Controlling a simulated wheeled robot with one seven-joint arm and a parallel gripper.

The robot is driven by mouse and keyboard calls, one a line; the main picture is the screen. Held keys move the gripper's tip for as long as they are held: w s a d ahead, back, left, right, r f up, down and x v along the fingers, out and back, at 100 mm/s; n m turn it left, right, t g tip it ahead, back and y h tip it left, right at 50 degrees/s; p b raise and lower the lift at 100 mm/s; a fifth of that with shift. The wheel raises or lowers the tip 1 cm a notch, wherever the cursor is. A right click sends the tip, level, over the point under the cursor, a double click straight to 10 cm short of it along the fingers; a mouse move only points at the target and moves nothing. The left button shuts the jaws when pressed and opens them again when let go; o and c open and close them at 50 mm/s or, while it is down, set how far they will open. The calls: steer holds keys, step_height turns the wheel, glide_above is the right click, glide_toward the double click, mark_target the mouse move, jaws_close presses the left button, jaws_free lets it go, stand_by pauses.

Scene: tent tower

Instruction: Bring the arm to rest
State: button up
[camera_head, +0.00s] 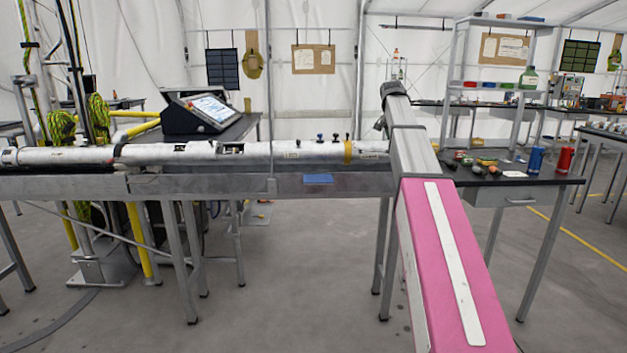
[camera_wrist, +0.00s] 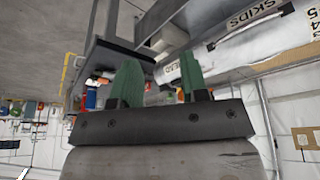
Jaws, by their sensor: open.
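My arm, pink and grey, reaches forward from the bottom right in the head view, its far end near the right end of a long white tube. My gripper (camera_wrist: 160,82) shows in the wrist view as two green fingers standing apart, with nothing between them. The wrist view is turned on its side or nearly upside down. The fingers themselves are hidden in the head view. The white tube (camera_head: 200,155) lies along a long grey bench rail (camera_head: 320,184), and part of it, lettered "SKIDS", shows in the wrist view (camera_wrist: 245,22).
A touchscreen console (camera_head: 203,112) stands on a table behind the tube. A dark table on the right holds a blue can (camera_head: 536,160), a red can (camera_head: 565,159) and several small items. Shelves (camera_head: 495,60) rise behind it. The floor (camera_head: 290,280) in front is clear.

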steer(key=s+a+f+n, duration=0.15)
steer(key=s+f, duration=0.25)
steer(key=f, duration=0.6)
steer(key=s+a+f+n+g+y, duration=0.1)
steer(key=s+a+f, duration=0.25)
steer(key=f, duration=0.55)
steer(key=s+a+f+n, duration=0.1)
steer(key=s+f, duration=0.4)
steer(key=f, duration=0.5)
steer(key=s+a+f+n+g+y, duration=0.1)
steer(key=s+a+f+n, duration=0.1)
steer(key=s+f, duration=0.8)
steer(key=s+a+f+n+g, duration=0.1)
steer(key=s+a+f, duration=0.3)
steer(key=s+f, duration=0.6)
steer(key=s+n, duration=0.1)
steer(key=s, duration=0.2)
steer(key=shift+a+f+y, duration=0.15)
steer(key=shift+f+y, duration=0.25)
